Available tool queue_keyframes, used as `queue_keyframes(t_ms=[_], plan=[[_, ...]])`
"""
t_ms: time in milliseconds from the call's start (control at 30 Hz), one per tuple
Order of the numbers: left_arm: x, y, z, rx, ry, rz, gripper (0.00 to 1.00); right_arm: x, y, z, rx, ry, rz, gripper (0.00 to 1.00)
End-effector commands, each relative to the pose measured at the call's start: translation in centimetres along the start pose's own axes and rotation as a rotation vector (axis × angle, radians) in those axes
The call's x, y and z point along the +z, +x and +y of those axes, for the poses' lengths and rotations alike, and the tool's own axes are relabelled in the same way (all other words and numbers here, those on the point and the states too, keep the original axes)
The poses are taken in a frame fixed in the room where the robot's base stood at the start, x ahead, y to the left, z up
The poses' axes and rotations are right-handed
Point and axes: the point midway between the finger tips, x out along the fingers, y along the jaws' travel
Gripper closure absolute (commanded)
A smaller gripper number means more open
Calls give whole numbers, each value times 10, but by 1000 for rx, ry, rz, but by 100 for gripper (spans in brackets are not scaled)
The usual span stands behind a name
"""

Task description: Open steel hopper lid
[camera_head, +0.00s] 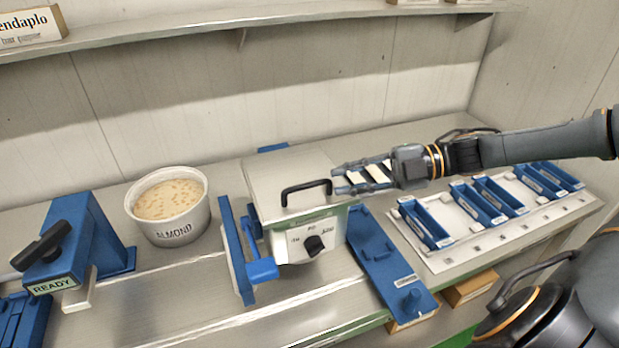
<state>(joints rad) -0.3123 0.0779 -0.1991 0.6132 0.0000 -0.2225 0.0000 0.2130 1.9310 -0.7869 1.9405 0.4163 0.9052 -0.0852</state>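The steel hopper (318,240) stands in the middle of the bench, with a dark knob on its front. Its flat steel lid (285,165) is down, closed over the top. A black bar handle (306,187) sits at the lid's front edge. My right gripper (336,180) comes in from the right, with its fingertips just beside the handle's right end. Its fingers look spread apart with nothing held between them. I cannot tell whether a fingertip touches the handle or lid. My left gripper is not in view.
A white tub of almonds (170,207) stands left of the hopper, beyond a blue upright plate (237,250). A blue device marked READY (75,245) is at far left. A blue ramp (390,265) and a white tray of blue molds (440,256) lie to the right.

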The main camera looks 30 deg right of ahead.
Motion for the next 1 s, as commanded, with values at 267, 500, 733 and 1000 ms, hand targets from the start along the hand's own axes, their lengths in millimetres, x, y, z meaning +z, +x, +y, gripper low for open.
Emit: queue_keyframes(t_ms=[267,500,733,1000], plan=[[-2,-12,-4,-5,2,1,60,-1,52,-1,0,2,4,79],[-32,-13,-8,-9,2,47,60,0,68,-1,1,0,0,79],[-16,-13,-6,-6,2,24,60,1,70,0,1,0,-2,79],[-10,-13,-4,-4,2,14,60,0,70,0,1,0,-1,100]])
